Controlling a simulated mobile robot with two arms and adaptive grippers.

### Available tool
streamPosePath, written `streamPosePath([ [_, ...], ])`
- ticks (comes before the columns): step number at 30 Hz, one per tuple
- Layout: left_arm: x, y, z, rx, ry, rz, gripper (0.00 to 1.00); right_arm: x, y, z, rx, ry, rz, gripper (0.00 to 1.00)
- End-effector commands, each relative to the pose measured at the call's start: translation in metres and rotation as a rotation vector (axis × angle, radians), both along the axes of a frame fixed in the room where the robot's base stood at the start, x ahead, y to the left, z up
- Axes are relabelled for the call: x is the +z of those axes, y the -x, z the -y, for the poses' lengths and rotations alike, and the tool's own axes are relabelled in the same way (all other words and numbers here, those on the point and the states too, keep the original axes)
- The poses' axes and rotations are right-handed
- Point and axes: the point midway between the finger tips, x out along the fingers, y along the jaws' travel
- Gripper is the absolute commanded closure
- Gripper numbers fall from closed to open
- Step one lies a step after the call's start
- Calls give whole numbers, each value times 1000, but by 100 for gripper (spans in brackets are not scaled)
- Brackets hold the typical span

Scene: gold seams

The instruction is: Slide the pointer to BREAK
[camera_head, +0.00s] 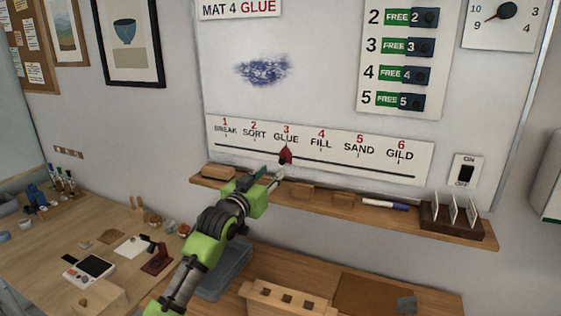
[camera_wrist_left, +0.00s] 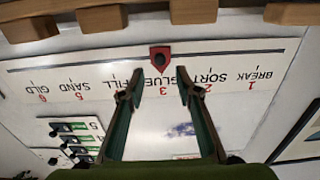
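The red pointer (camera_head: 286,155) sits on the dark slot line of the white stage strip (camera_head: 400,172), under 3 GLUE. BREAK is label 1 at the strip's left end. In the left wrist view the strip (camera_wrist_left: 232,57) appears upside down, with the pointer (camera_wrist_left: 160,59) near the middle and BREAK at the right. My left gripper (camera_head: 271,175) is just below the pointer in the head view. In the wrist view its two fingers (camera_wrist_left: 159,80) are spread apart and empty, with the pointer centred beyond their tips. My right gripper is not in view.
A wooden ledge (camera_head: 338,204) runs below the strip, holding wooden blocks, a marker (camera_head: 385,203) and a dark card holder (camera_head: 452,220). A light switch (camera_head: 466,172) is at the right. The cluttered table (camera_head: 45,255) lies below left. The strip between GLUE and BREAK looks clear.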

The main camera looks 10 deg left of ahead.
Motion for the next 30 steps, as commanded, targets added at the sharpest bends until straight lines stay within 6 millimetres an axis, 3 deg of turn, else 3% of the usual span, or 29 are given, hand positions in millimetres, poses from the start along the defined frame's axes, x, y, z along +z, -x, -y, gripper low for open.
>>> streamPosePath([
  [8,2,-35,7,0,0,-2,69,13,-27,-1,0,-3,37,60],
  [18,0,-67,14,-1,0,-1,69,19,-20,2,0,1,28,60],
  [30,-1,-75,15,0,0,-1,69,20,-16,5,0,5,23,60],
])
